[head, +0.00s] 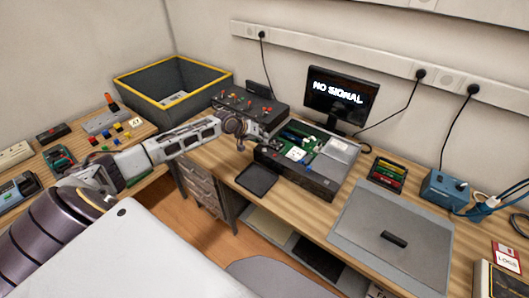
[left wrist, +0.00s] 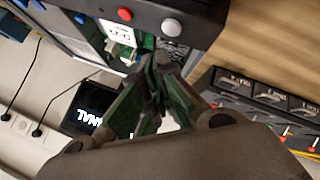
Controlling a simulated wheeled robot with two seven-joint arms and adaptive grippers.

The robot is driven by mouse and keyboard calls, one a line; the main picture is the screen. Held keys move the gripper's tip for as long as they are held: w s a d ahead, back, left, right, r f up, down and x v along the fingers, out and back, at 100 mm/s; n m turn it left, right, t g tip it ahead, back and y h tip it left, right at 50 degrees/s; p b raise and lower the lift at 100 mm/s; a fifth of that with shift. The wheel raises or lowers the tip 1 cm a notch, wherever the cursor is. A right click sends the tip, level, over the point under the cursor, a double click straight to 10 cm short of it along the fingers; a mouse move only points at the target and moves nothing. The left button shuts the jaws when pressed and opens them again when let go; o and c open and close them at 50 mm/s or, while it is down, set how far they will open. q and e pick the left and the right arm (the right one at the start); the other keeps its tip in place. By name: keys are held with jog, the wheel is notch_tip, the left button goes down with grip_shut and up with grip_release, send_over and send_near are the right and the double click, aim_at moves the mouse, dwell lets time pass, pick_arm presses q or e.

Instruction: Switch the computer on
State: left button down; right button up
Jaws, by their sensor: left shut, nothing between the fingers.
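The computer is an open dark case (head: 318,184) on the wooden desk, its green board and drives exposed on top. My left gripper (head: 262,136) is shut and empty at the case's left end, near the front panel (left wrist: 150,62). I cannot tell whether it touches the case. My right gripper is out of view.
A panel with red-tipped switches (head: 240,104) stands just behind my left gripper. A black tray (head: 257,180) lies left of the case. A card rack (head: 386,174), a grey mat (head: 375,258) and a blue box (head: 443,190) are to the right. A yellow-rimmed bin (head: 205,69) stands behind.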

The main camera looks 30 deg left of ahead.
aim_at(264, 150)
pick_arm(q)
jog(key=shift+f, duration=0.75)
jog(key=shift+f, duration=0.35)
dwell(1.0)
